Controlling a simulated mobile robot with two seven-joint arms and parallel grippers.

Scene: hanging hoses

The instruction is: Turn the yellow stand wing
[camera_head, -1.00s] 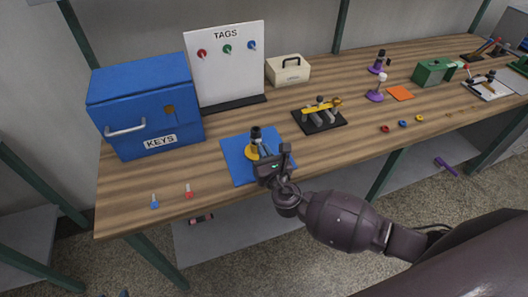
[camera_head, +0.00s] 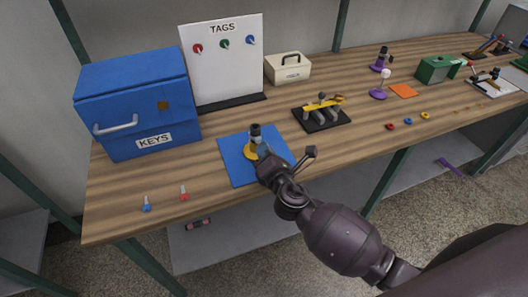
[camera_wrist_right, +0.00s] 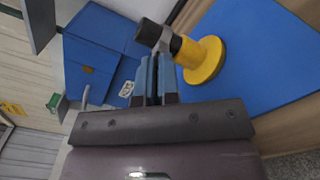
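The yellow stand (camera_head: 250,153) has a round yellow base and a dark upper part with a pale grey band. It stands upright on a blue mat (camera_head: 238,175) near the table's front edge. My right gripper (camera_head: 264,165) is at the stand's near right side. In the right wrist view the yellow stand (camera_wrist_right: 205,62) lies just beyond my right gripper (camera_wrist_right: 156,62). The fingers are close together around a thin grey wing (camera_wrist_right: 158,46) at the stand's dark head. The fingers hide most of this wing. My left gripper is not in view.
A blue KEYS box (camera_head: 140,105) is at the left, with a TAGS board (camera_head: 222,75) behind. A black rack (camera_head: 322,121) with a yellow-topped tool stands right of the mat. Blue and red pegs (camera_head: 146,204) are at front left. The table front is mostly clear.

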